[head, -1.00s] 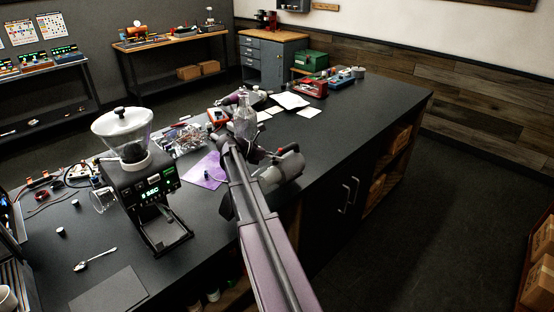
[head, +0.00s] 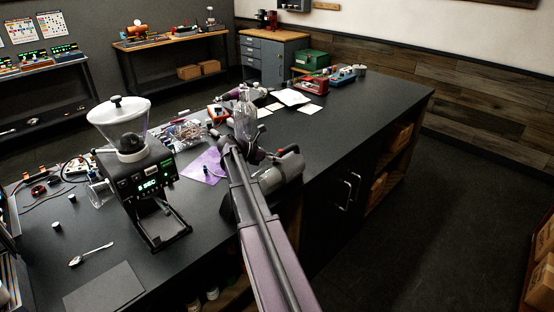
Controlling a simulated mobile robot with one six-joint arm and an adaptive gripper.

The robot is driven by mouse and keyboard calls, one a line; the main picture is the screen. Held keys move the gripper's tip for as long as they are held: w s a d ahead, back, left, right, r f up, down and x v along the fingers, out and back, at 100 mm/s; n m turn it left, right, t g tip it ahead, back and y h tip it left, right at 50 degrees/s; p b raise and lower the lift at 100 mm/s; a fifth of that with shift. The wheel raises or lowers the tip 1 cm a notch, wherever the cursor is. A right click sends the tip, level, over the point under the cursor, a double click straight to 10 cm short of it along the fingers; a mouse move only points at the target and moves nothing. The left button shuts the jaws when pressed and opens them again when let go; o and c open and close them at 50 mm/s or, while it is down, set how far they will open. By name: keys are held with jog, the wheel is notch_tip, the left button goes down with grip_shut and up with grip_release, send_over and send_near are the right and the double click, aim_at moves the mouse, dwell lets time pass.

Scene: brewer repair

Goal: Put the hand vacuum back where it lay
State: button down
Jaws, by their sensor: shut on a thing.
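My arm reaches up from the bottom of the head view over the near edge of the dark counter. My gripper (head: 266,158), dark and partly hidden by my own arm, is shut on what looks like the hand vacuum (head: 284,174). This is a grey, rounded body with a darker end, held at the counter's near edge. Its far side and the fingertips are hard to make out. I cannot tell whether it touches the counter (head: 350,115).
A clear bottle (head: 246,118) stands just behind my gripper. A purple cloth (head: 204,166) and a coffee grinder (head: 150,183) are to the left. White papers (head: 290,97) and a red device (head: 312,85) lie farther back. The counter's right part is clear.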

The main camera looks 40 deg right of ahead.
jog(key=shift+f, duration=0.15)
jog(key=shift+c, duration=2.1)
grip_release()
jog(key=shift+r, duration=0.2)
jog(key=shift+w+a+r, duration=0.1)
jog(key=shift+a+r, duration=0.05)
jog(key=shift+a, duration=0.05)
jog(key=p+v, duration=0.4)
jog(key=v, duration=0.7)
jog(key=shift+a+p, duration=0.25)
jog(key=shift+p, duration=0.15)
